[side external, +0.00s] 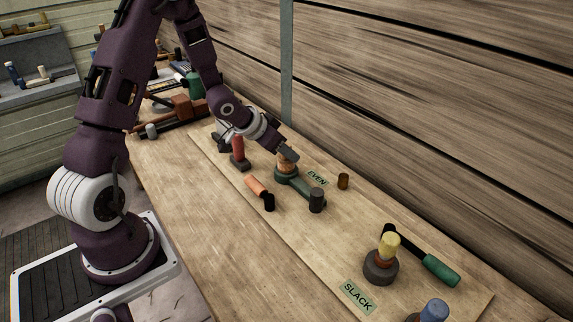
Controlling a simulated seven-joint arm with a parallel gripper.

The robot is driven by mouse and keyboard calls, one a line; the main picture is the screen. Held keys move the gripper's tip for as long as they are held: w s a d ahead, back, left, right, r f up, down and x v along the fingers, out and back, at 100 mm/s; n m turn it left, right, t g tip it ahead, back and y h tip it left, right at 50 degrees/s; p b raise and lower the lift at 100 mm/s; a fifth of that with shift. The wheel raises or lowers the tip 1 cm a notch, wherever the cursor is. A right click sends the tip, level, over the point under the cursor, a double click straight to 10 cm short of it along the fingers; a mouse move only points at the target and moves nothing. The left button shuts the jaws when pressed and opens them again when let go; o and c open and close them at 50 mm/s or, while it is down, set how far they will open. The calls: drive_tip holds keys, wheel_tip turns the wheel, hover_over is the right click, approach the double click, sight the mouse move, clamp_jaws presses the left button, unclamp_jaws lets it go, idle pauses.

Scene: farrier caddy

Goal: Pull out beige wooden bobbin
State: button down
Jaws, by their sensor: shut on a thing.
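The beige wooden bobbin (286,167) stands upright at the green holder (290,181) beside the EVEN label. Its top is hidden by my gripper (287,155), which comes down from the upper left and is shut on it. The bobbin's lower part shows just below the fingers. I cannot tell whether its bottom is still seated in the holder. A pale yellow bobbin (389,244) stands in a dark round base (381,270) near the SLACK label, apart from my gripper.
A red-handled tool (238,149) stands left of my gripper. An orange-and-black piece (258,188), a dark cylinder (316,200) and a small brown cylinder (343,181) are close by. A green-handled tool (430,264) lies at right.

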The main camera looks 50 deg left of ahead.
drive_tip(key=shift+r, duration=1.1)
idle(0.4)
drive_tip(key=shift+r, duration=2.9)
